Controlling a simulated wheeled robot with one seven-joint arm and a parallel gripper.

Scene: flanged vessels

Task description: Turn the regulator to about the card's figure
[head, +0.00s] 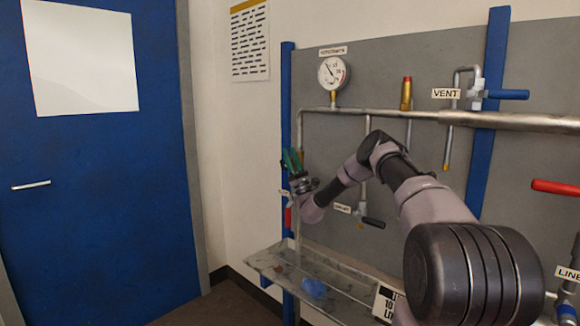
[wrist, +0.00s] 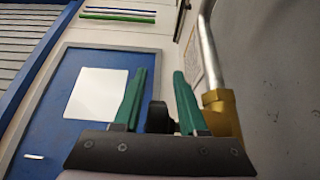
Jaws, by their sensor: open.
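My gripper (head: 293,160) has green fingers and is at the left end of the panel, by the blue post. In the wrist view its two fingers (wrist: 158,95) are apart, with a dark round knob (wrist: 159,117) between them, likely the regulator's. I cannot tell whether they touch it. A brass body (wrist: 221,112) with a grey pipe stands right of the fingers. In the head view the gripper mostly hides the regulator. A white card (head: 386,302) on the shelf reads "10" in part; my arm hides the rest. A round gauge (head: 333,72) stands on the pipe above.
A tray-like shelf (head: 330,285) below holds a blue crumpled thing (head: 314,288). A vent valve with a blue handle (head: 508,94), a black-handled valve (head: 373,222) and a red handle (head: 555,187) stick out from the panel. A blue door (head: 100,200) is at left.

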